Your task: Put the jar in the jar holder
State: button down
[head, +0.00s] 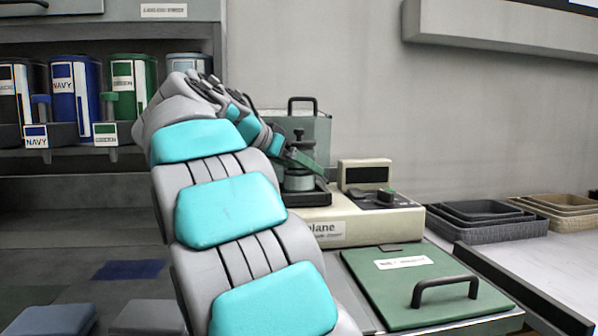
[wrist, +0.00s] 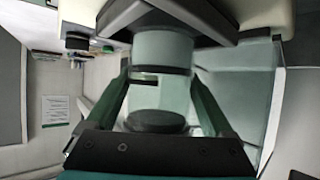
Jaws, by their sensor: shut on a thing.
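The jar (wrist: 163,50) is a pale grey cylinder with a dark round lid, between my two green fingers in the wrist view. My gripper (wrist: 160,88) is shut on it. In the head view the jar (head: 298,180) stands upright, and my gripper (head: 306,160) reaches it from the left. The dark square jar holder (head: 316,197) is at the jar's base, on a cream machine. In the wrist view the holder (wrist: 205,25) is at the jar's far end. The jar's bottom is hidden, so I cannot tell how deep it sits.
The cream machine (head: 370,222) has a display box and a knob. A green lid with a black handle (head: 420,285) lies in front. Dark baskets (head: 487,220) stand at right. Navy (head: 75,90) and green canisters (head: 132,85) fill a left shelf. A grey-green box with a handle (head: 318,128) stands behind.

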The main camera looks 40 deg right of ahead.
jog(key=shift+f, duration=0.55)
jog(key=shift+f, duration=0.15)
grip_release()
jog(key=shift+a+r, duration=0.15)
jog(key=shift+r, duration=0.05)
jog(key=v, duration=1.1)
jog(key=shift+a+r, duration=0.15)
jog(key=shift+a, duration=0.15)
jog(key=shift+s, duration=0.15)
